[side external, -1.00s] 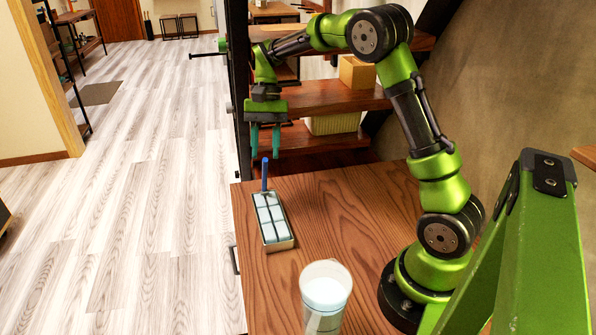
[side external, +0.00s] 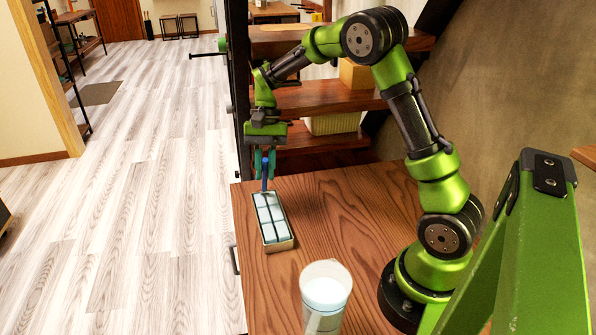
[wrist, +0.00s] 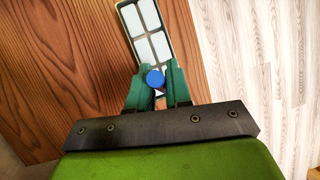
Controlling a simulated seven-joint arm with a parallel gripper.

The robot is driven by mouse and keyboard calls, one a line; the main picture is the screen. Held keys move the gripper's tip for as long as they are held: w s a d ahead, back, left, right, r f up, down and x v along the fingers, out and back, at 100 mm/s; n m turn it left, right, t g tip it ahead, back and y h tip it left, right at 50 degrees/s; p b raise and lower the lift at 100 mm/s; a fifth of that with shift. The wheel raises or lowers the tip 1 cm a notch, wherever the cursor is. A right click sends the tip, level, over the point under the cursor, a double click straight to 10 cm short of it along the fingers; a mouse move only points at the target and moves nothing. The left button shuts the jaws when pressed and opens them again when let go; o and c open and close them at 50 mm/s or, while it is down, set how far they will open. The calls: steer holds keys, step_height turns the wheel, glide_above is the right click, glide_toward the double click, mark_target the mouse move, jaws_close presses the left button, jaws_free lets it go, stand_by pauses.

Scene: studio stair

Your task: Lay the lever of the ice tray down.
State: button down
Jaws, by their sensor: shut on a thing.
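The ice tray (side external: 277,246) lies on the wooden cabinet top, with pale cubes in its compartments. It also shows in the wrist view (wrist: 128,20). Its blue lever (side external: 265,184) stands upright at the tray's far end. In the wrist view I see the lever's round blue tip (wrist: 154,79) end-on, between the two fingers. My gripper (side external: 265,168) is above the far end of the tray, pointing down. Its teal fingers are shut on the upper part of the lever. The lever's foot is hidden by the fingers in the wrist view.
A clear pitcher (side external: 325,289) with pale contents stands on the cabinet top (side external: 350,220) near the front. The top's left edge runs close beside the tray, with floor beyond. Stair treads (side external: 325,98) with boxes stand behind. The top right of the tray is clear.

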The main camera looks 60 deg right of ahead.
stand_by(0.3)
steer(key=s+a+f+t+h, duration=0.2)
steer(key=s+a+t+h, duration=0.1)
steer(key=shift+s+a+f+n+t, duration=0.15)
steer(key=shift+s+f+n+t, duration=0.15)
steer(key=shift+f, duration=0.1)
steer(key=shift+s+a+f+t+h, duration=0.25)
steer(key=shift+f+t+h, duration=0.2)
steer(key=shift+f+h, duration=0.1)
steer(key=shift+s+a+f+t+h, duration=0.2)
steer(key=shift+a+f+t+h, duration=0.05)
steer(key=shift+f+t+h, duration=0.25)
steer(key=shift+s+a+f+t+h, duration=0.25)
steer(key=shift+f+t+h, duration=0.2)
steer(key=shift+f, duration=0.15)
steer(key=shift+s+a+f+t+h, duration=0.1)
steer(key=shift+s+f+t+h, duration=0.1)
steer(key=shift+f+t+h, duration=0.35)
steer(key=shift+f, duration=0.25)
steer(key=c, duration=1.2)
jaws_free()
steer(key=shift+o, duration=0.2)
